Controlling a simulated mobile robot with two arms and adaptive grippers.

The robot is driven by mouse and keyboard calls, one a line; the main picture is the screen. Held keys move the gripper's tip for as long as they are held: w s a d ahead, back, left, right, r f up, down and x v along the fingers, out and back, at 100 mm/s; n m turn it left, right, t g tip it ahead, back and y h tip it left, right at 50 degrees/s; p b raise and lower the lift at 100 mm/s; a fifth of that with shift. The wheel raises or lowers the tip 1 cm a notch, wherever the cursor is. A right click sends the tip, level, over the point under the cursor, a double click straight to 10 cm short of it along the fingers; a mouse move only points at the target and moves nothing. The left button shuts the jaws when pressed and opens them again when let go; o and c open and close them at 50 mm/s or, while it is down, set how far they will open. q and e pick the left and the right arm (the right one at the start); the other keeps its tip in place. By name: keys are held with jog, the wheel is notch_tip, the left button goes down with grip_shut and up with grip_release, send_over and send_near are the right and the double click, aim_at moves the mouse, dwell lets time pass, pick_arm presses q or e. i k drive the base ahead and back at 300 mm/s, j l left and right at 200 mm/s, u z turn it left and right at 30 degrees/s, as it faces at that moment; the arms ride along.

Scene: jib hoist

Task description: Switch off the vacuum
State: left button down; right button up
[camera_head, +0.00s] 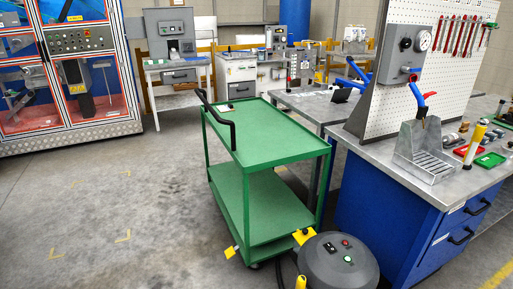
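The vacuum (335,272) appears to be the round dark grey unit at the bottom of the head view, right of centre, cut off by the lower edge. Its top carries a red button (345,242) and a green button (348,259). Whether it is running cannot be seen. Neither of my grippers is in view.
A green two-shelf cart (268,135) with a black handle stands just behind the vacuum. A blue workbench (380,205) with a pegboard is close on the right. Yellow parts (304,236) sit beside the vacuum. The floor at left is clear up to a glazed machine (88,62).

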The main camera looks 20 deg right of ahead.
aim_at(331, 248)
jog(key=i+l+z, duration=0.1)
jog(key=z, duration=1.2)
